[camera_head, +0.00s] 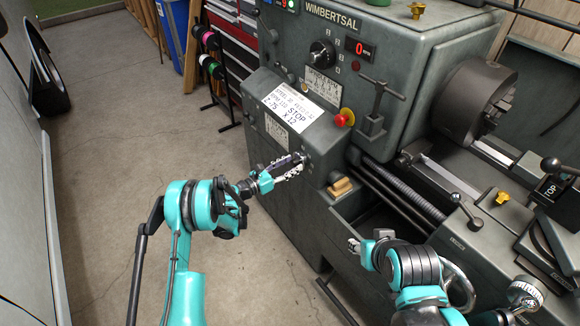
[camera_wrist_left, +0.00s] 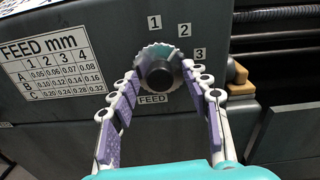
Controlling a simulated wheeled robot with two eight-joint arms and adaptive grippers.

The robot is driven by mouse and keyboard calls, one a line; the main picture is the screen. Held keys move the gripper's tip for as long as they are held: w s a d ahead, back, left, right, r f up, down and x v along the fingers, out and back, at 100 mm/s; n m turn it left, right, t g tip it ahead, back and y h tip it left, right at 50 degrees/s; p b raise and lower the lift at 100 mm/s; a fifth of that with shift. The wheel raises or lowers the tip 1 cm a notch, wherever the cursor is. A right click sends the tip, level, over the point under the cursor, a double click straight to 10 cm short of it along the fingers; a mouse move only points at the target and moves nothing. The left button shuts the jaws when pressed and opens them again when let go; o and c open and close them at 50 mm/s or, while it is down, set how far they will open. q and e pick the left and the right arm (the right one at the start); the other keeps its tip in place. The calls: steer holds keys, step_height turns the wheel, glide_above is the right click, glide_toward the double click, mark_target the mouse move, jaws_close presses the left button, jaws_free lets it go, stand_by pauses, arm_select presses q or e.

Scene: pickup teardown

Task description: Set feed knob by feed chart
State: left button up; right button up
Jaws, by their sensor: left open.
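The feed knob (camera_wrist_left: 160,74) is round with a scalloped pale rim and dark centre, on the lathe's grey front. Plates 1, 2 and 3 stand above and right of it, and a FEED label (camera_wrist_left: 152,99) below.
A white job sheet (camera_head: 292,107) lies on the sloped panel above. A red stop button (camera_head: 344,119) and a yellow-tan block (camera_head: 339,187) are right of the knob. The chuck (camera_head: 475,105) is farther right.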

arm_select(q)
jaws_close()
steer(key=m, duration=0.3)
steer(key=shift+m, duration=0.4)
steer(key=m, duration=0.4)
steer(key=shift+m, duration=0.3)
steer(key=m, duration=0.4)
steer(key=shift+f+m, duration=0.1)
steer(key=shift+m, duration=1.7)
